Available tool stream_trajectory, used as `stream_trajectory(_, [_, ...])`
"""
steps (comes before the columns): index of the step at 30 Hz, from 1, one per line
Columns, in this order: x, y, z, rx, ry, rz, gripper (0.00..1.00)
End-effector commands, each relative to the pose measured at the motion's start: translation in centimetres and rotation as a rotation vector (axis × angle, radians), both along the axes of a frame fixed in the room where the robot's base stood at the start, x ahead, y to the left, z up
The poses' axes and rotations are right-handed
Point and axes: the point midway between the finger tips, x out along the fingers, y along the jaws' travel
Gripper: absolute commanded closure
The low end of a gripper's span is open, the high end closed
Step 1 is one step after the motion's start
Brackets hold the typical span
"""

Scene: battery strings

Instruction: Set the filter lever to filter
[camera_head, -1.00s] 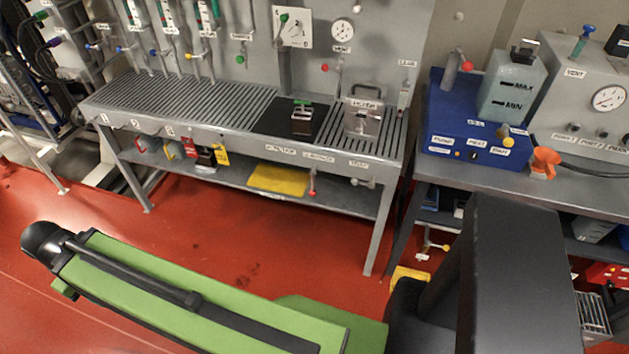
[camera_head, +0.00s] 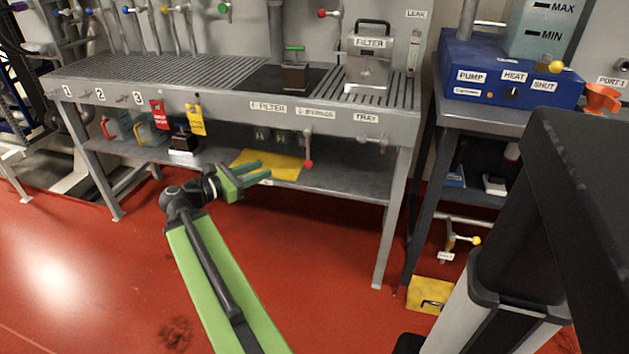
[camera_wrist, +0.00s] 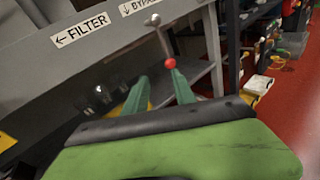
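The filter lever is a thin metal rod ending in a red ball knob (camera_head: 308,163). It hangs down from the bench's front edge, below the labels FILTER (camera_head: 268,107) and BYPASS (camera_head: 316,113). In the wrist view the red knob (camera_wrist: 170,63) appears just above the right fingertip; the depth between them is unclear. The FILTER label (camera_wrist: 82,30) there has an arrow to the left, and BYPASS a downward one. My gripper (camera_head: 265,169) is left of the knob, with nothing between its fingers. In the wrist view my gripper (camera_wrist: 160,78) has its two green fingers spread apart.
The grey bench (camera_head: 225,110) has a lower shelf holding a yellow sheet (camera_head: 265,165) behind my gripper. A TRAY valve (camera_head: 366,139) sits right of the lever. A blue pump unit (camera_head: 500,75) stands on the right-hand table. The red floor before the bench is clear.

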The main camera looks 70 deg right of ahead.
Motion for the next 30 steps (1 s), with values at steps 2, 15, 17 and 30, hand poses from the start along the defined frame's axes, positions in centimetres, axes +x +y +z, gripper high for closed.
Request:
stream_trajectory(2, [-1.6, -1.1, -1.1, -0.022, 0.097, -0.018, 0.68])
stream_trajectory(15, [-4.0, -4.0, 0.1, -0.036, 0.181, -0.034, 0.68])
stream_trajectory(17, [-4.7, -5.2, 0.1, -0.036, 0.18, -0.034, 0.68])
stream_trajectory(30, [-9.9, -14.4, 0.1, -0.036, 0.178, -0.031, 0.68])
